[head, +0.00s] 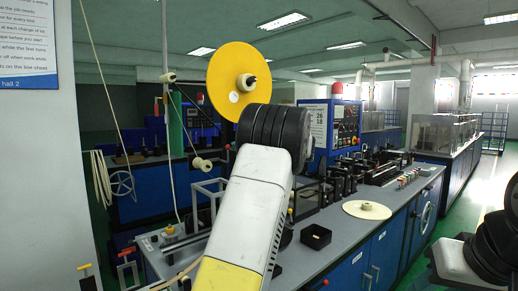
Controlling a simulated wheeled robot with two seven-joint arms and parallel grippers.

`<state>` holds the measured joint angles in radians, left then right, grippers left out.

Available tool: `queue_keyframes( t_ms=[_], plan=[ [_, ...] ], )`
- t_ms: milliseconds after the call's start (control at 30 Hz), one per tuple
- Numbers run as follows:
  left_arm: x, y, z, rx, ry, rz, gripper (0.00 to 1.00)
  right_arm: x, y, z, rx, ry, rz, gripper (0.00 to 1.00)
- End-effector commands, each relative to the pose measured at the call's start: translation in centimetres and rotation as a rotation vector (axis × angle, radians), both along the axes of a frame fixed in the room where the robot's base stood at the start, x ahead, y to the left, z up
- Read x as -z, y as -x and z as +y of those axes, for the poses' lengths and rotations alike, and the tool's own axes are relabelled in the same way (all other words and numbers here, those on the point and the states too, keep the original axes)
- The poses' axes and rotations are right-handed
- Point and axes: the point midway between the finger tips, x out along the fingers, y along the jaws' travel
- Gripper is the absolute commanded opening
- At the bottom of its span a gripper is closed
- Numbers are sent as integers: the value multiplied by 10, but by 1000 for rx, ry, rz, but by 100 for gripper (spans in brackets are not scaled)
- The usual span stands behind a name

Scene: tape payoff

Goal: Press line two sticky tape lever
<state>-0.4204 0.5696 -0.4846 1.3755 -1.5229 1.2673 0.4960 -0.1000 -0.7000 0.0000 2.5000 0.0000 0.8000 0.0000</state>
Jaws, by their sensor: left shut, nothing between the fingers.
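The tape machine stands on a grey bench (335,240) with blue cabinets. A large yellow disc (228,65) with a pale hub is mounted high on it. A thin black arm (187,97) slants down from a pale roller (168,77) left of the disc. Another pale roller (201,163) sits lower. A red T-shaped handle (127,252) and a yellow-topped one (84,267) stand at lower left. I cannot tell which part is the line two lever. My left arm (245,215) rises across the middle, its black joint below the disc; its gripper's fingers are mostly hidden behind it.
A cream disc (367,209) and a black open box (316,236) lie on the bench. A blue control panel (346,124) with a red beacon stands behind. A pale wall (45,190) fills the left. Part of my right arm (480,255) shows at right. Green floor is clear at far right.

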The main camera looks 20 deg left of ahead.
Motion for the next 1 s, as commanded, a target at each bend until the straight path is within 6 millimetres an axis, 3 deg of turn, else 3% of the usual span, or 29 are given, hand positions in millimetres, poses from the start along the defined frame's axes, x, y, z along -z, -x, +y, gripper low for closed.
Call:
queue_keyframes(
  t_ms=[1000],
  plan=[
    [-6, 3, 3, -1, -2, 1, 0, 0, 0, 0, 0, 0, 0, 40]
  ],
)
